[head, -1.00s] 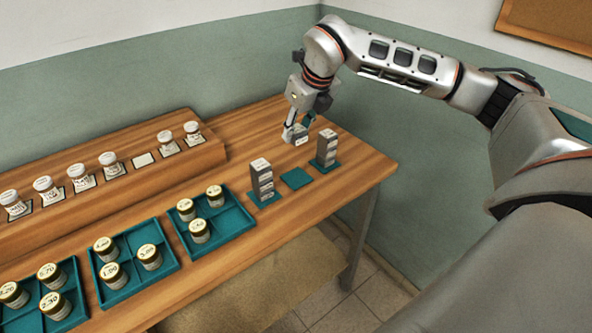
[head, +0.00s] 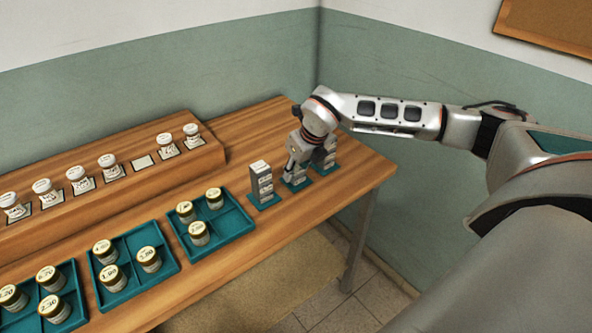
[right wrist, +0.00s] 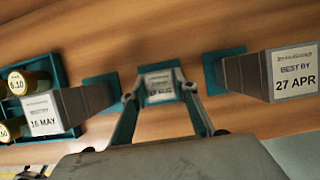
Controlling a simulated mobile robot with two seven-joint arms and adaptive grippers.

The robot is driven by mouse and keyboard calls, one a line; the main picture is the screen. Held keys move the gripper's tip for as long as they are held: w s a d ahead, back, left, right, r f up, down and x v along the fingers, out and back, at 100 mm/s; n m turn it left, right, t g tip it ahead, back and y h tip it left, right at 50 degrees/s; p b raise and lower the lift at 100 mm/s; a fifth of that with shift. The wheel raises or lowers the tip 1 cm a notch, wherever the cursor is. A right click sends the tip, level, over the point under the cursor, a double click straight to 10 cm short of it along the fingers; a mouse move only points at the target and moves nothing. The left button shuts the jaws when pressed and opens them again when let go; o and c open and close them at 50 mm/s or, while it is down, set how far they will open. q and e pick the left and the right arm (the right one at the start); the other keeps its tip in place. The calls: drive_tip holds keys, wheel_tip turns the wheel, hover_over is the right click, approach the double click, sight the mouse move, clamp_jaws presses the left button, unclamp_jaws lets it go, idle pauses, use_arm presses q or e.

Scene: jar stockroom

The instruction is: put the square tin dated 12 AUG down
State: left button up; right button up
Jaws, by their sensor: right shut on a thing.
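The square tin dated 12 AUG (right wrist: 160,86) is between the fingers of my right gripper (right wrist: 163,98) in the right wrist view; its label is small and partly blurred, with AUG the readable part. My right gripper (head: 295,168) is shut on it. The tin is over the middle teal mat (right wrist: 178,72), which also shows in the head view (head: 300,186). I cannot tell whether the tin touches the mat. My left gripper is not in view.
A tin stack topped 16 MAY (right wrist: 45,114) stands left of the gripper, and one topped 27 APR (right wrist: 294,74) stands close on the right. Teal trays (head: 246,228) with jars lie farther left. A wooden step (head: 205,158) holds white-lidded jars. The table's front edge is near.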

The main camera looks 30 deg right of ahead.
drive_tip(key=shift+f, duration=0.1)
drive_tip(key=o, duration=1.1)
drive_tip(key=shift+r, duration=0.25)
drive_tip(key=v, duration=1.2)
drive_tip(key=shift+f, duration=0.1)
